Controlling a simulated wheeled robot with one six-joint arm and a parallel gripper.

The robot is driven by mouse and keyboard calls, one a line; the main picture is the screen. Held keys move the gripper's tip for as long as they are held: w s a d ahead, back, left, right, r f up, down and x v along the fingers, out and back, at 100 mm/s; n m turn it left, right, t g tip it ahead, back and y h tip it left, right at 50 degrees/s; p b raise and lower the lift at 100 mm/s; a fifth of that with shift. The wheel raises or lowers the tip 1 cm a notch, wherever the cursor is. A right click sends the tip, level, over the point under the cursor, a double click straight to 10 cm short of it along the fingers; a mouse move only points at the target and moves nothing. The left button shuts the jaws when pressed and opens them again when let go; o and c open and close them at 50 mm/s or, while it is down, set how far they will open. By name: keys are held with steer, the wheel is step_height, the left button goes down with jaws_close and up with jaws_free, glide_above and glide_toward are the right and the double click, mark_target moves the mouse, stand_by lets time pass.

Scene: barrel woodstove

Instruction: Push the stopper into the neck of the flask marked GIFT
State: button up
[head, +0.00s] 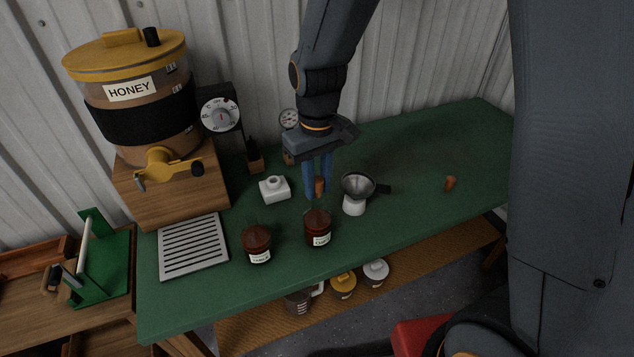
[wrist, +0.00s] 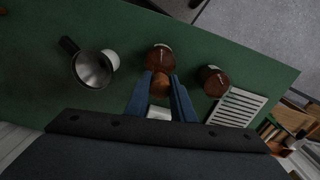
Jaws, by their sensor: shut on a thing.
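My gripper (head: 318,190) points down over the green table and is shut on a brown cork stopper (head: 319,187). In the wrist view the stopper (wrist: 160,84) sits between the fingertips. A dark red-brown flask (head: 318,228) with a white label stands just below and in front of the stopper. It also shows in the wrist view (wrist: 160,57), partly overlapped by the stopper. A gap shows between stopper and flask in the head view. A similar labelled flask (head: 257,243) stands to its left. The labels are too small to read surely.
A funnel on a white base (head: 354,205) stands right of the flasks. A white block (head: 275,189) is behind them, and a slatted drip tray (head: 193,245) is left. A second cork (head: 451,183) stands far right. The honey tank (head: 140,90) is back left.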

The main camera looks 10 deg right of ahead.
steer(key=shift+f+b, duration=0.3)
steer(key=shift+f, duration=0.4)
steer(key=shift+r, duration=0.1)
steer(key=shift+r+p, duration=0.65)
steer(key=shift+p, duration=0.1)
steer(key=shift+p, duration=0.45)
stand_by(1.0)
steer(key=shift+f+b, duration=0.3)
steer(key=shift+f, duration=0.45)
stand_by(0.4)
steer(key=shift+r, duration=0.15)
steer(key=shift+r+p, duration=0.6)
steer(key=shift+p, duration=0.15)
steer(key=shift+p, duration=0.4)
stand_by(0.8)
steer(key=shift+f+b, duration=0.35)
steer(key=shift+f, duration=0.4)
stand_by(0.4)
